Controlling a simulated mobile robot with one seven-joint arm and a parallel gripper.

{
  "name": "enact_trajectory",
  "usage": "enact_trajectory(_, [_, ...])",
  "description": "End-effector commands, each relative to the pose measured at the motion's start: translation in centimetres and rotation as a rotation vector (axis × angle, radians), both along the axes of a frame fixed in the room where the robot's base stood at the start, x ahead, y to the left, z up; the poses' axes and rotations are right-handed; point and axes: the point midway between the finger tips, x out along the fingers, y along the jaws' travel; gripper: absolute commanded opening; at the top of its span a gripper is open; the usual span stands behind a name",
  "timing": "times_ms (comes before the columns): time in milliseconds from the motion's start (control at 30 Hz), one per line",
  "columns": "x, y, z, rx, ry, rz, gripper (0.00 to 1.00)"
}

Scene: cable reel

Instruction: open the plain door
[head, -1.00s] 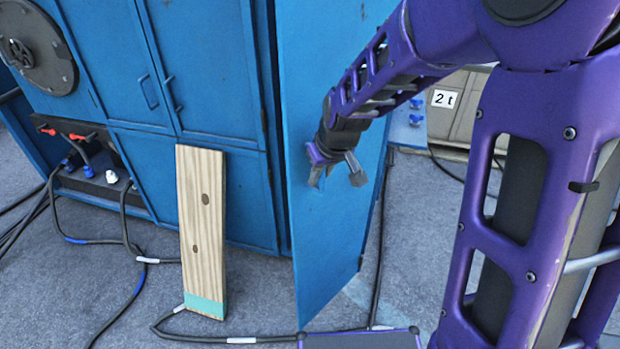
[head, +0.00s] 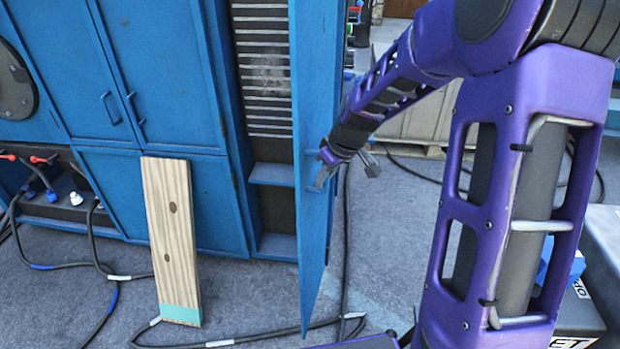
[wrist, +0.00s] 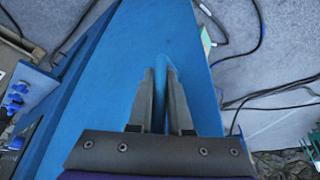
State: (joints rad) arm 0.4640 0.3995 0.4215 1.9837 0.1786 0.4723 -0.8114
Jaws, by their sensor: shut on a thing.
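The plain blue door (head: 313,120) stands swung out from the blue cabinet, seen nearly edge-on in the head view. Its opening shows a shelf and a slatted back panel. My gripper (head: 345,176) is at the door's outer face. In the wrist view my gripper (wrist: 161,85) is shut on the door's blue bar handle (wrist: 161,100), with one finger on each side. The door's blue face (wrist: 110,90) fills the middle of that view.
A wooden plank (head: 172,235) with a green end leans against the closed double doors (head: 165,70) to the left. Black cables (head: 240,337) lie on the grey floor before the cabinet. A dark box (head: 600,250) stands at the right edge.

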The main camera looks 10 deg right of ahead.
Motion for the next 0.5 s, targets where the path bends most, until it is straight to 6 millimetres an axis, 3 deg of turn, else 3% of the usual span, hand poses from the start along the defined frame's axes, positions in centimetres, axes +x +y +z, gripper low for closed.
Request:
enact_trajectory(33, [-0.8,-0.3,-0.4,0.008,0.025,0.019,0.0])
enact_trajectory(500, [-1.5,-3.7,-0.5,0.006,0.024,0.128,0.0])
